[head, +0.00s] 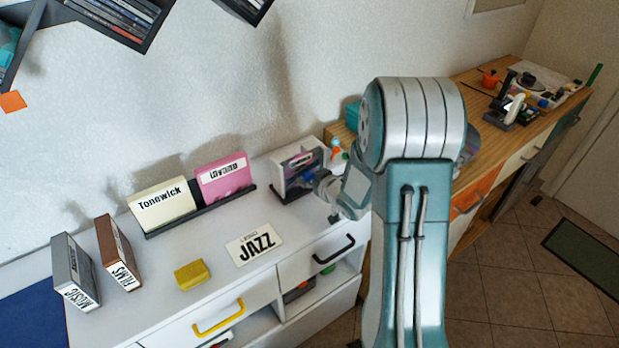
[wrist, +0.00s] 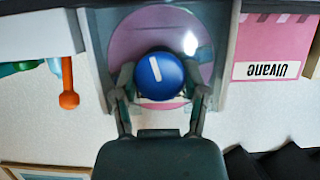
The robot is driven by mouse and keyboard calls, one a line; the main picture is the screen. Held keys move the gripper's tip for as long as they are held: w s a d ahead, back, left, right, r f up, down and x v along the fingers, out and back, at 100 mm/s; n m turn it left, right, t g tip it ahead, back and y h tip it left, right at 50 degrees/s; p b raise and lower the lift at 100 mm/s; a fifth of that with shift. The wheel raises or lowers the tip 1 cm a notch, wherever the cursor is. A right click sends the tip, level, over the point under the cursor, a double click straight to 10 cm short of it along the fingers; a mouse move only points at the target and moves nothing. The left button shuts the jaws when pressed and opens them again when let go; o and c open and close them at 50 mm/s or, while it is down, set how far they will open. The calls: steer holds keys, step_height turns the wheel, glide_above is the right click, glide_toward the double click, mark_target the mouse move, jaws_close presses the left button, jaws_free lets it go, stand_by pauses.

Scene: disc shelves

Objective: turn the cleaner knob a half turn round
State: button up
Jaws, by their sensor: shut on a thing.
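The cleaner (head: 298,155) is a pale upright case on the white counter, left of my arm in the head view. In the wrist view, its pink disc (wrist: 128,45) sits behind a round blue knob (wrist: 158,76). The knob has a white line, which runs nearly upright with a slight tilt in the wrist view. My gripper (wrist: 160,88) is shut on the knob, with one finger on each side. In the head view my gripper (head: 322,182) is at the cleaner's front and mostly covers the knob.
A rack beside the cleaner holds a cream Tonewick sleeve (head: 161,202) and a pink sleeve (head: 225,177). A JAZZ card (head: 254,244), a yellow block (head: 191,274) and two upright boxes, grey (head: 75,270) and brown (head: 118,252), are on the counter. A wooden bench (head: 490,135) extends right.

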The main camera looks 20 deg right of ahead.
steer(key=shift+m+y, duration=0.7)
steer(key=shift+m, duration=0.2)
steer(key=o, duration=1.2)
steer(key=shift+w, duration=0.1)
steer(key=shift+c, duration=0.2)
steer(key=shift+d, duration=0.1)
steer(key=v, duration=1.2)
steer(key=shift+w, duration=0.1)
